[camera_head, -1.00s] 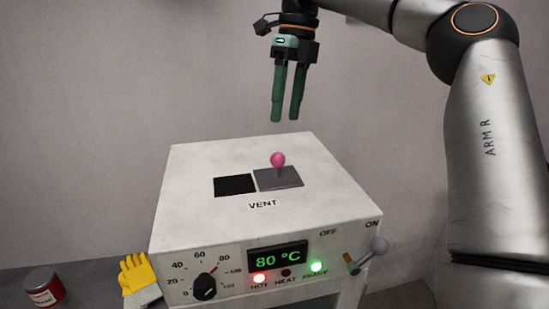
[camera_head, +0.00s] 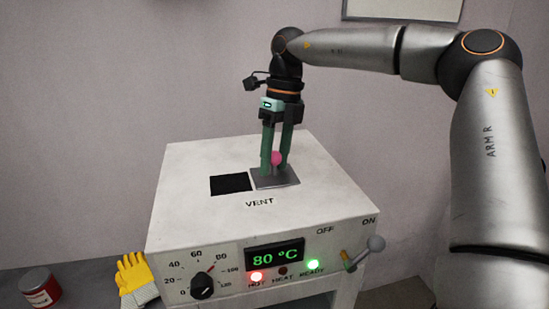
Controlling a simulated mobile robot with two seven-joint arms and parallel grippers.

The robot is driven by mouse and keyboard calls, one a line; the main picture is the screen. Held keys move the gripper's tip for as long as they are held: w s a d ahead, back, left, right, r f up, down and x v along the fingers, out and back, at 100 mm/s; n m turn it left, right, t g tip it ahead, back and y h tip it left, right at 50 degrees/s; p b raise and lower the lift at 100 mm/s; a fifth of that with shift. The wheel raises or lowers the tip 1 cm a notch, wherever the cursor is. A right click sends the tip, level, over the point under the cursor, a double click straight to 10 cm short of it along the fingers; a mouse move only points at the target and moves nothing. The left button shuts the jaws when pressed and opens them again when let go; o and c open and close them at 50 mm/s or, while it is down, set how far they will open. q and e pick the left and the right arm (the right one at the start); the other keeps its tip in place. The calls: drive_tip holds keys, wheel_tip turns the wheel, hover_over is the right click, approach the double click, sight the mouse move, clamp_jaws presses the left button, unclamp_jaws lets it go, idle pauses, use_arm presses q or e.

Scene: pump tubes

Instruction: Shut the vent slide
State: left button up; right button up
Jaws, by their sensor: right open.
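The vent slide (camera_head: 287,183) is a grey plate with a pink knob (camera_head: 277,158) on a short stem. It lies on top of the white box (camera_head: 190,165), to the right of the dark square vent opening (camera_head: 231,184), which is uncovered. My right gripper (camera_head: 274,170) points down with its green fingers low over the slide, one on either side of the knob. The fingers are open; I cannot tell if either touches the knob. My left gripper is not in view.
The box front has a dial (camera_head: 203,286), a display (camera_head: 275,256) reading 80 °C and lit HOT and READY lamps. A lever (camera_head: 362,254) sticks out at the right front corner. A yellow glove (camera_head: 135,276) and a red can (camera_head: 40,288) are at the lower left.

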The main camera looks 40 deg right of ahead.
clamp_jaws()
drive_tip(key=shift+r, duration=0.1)
idle(1.2)
